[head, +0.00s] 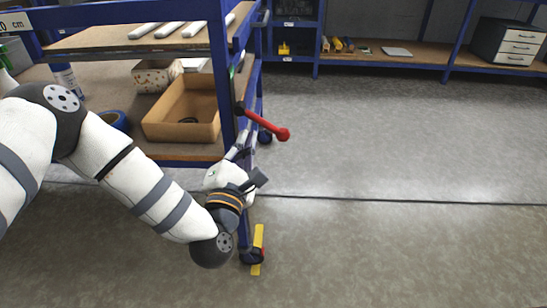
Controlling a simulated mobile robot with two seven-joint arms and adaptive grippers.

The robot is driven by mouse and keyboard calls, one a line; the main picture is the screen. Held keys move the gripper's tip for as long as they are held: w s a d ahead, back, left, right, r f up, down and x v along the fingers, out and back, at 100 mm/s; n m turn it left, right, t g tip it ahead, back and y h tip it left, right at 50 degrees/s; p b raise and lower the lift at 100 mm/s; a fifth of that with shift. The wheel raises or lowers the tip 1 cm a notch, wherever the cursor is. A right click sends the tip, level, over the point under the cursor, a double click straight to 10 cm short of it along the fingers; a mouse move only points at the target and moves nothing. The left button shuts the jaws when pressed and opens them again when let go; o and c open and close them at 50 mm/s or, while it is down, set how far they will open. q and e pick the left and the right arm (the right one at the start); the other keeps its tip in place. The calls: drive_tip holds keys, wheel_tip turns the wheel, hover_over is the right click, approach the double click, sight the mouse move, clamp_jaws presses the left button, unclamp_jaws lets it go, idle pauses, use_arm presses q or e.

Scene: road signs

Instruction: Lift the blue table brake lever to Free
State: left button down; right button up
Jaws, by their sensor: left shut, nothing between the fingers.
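The brake lever (263,122) is a red bar with a round red knob at its end. It sticks out from a dark pivot on the blue table's right front post (222,70) and slopes down to the right. My left arm reaches in from the left in front of the table. My left gripper (243,143) is shut and empty, with its fingers pointing up beside the post. It is below and left of the lever's knob, and a gap shows between them. Part of the post behind my wrist is hidden. My right gripper is out of view.
The table's shelf holds a cardboard box (182,118), blue tape (113,120) and a spray can. A yellow bar (257,250) sits at the post's foot by a caster. Open grey floor (400,150) lies to the right. A back bench holds a drawer unit (508,41).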

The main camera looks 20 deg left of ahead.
sight(266, 124)
use_arm(q)
wheel_tip(266, 124, down, 10)
drive_tip(key=b, duration=0.4)
drive_tip(key=shift+w+r+g, duration=0.15)
drive_tip(key=shift+g, duration=0.15)
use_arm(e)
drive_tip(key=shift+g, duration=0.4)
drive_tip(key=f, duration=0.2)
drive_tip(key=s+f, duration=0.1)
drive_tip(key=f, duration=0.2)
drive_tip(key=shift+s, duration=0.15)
use_arm(q)
drive_tip(key=f+b+x, duration=0.1)
drive_tip(key=b+x, duration=0.2)
drive_tip(key=x, duration=0.7)
drive_tip(key=shift+s+d+r, duration=0.25)
drive_tip(key=shift+d+r, duration=0.5)
drive_tip(key=shift+d, duration=0.1)
drive_tip(key=shift+s+d+r, duration=0.25)
drive_tip(key=shift+d+r, duration=0.5)
drive_tip(key=shift+d, duration=0.1)
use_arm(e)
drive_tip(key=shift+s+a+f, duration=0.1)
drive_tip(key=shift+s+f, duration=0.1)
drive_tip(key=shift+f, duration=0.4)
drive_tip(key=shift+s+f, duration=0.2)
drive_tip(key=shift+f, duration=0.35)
